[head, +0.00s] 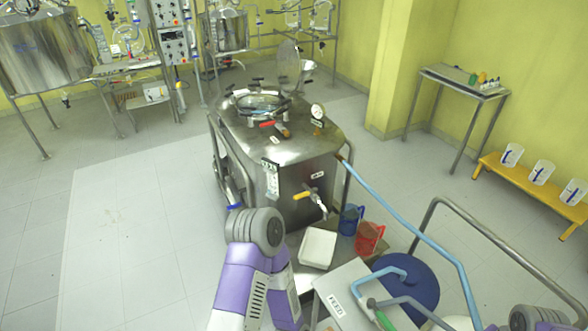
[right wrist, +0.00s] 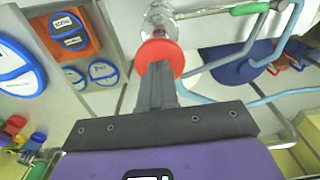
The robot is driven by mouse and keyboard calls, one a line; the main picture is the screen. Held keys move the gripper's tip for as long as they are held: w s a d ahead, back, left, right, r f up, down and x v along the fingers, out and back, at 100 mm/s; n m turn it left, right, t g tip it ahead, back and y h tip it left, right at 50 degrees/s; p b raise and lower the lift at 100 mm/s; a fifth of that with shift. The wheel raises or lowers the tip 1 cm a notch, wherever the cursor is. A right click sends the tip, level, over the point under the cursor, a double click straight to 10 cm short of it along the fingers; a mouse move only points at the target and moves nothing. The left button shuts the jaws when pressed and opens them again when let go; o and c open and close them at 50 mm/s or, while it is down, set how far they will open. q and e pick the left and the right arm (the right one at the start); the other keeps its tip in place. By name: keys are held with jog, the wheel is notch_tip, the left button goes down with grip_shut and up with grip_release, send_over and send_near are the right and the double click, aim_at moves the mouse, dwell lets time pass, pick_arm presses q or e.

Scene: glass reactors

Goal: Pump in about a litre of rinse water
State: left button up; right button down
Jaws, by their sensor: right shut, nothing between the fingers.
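In the right wrist view my right gripper (right wrist: 157,72) is shut and empty. Its fingertips overlap the lower part of a round red disc (right wrist: 159,52); I cannot tell whether they touch it. A clear glass piece (right wrist: 160,14) shows just behind the disc. A green-handled lever (right wrist: 249,8) is at the top of that view; a green handle (head: 385,321) also shows at the bottom of the head view. A steel vessel (head: 280,155) with a round top opening, a dial gauge (head: 317,111) and a yellow-handled valve (head: 306,193) stands mid-view. My left gripper is not visible.
A blue hose (head: 415,225) runs from the vessel to the lower right. A white tray (head: 318,247), a blue jug (head: 350,219), a red jug (head: 370,239) and a round blue container (head: 412,290) stand in front. A yellow bench (head: 530,187) holds clear jugs. Left floor is clear.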

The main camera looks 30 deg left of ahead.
jog(key=shift+f+b, duration=2.7)
jog(key=shift+f, duration=0.85)
notch_tip(320, 180, up, 9)
jog(key=p, duration=0.7)
jog(key=shift+r, duration=0.2)
jog(key=shift+f, duration=0.1)
jog(key=shift+f, duration=0.15)
notch_tip(320, 180, down, 9)
jog(key=b, duration=0.7)
jog(key=shift+b, duration=0.3)
notch_tip(320, 180, up, 9)
jog(key=p, duration=0.7)
jog(key=shift+r+p, duration=0.2)
jog(key=shift+p, duration=0.15)
notch_tip(320, 180, up, 6)
jog(key=p, duration=0.4)
jog(key=shift+p, duration=0.4)
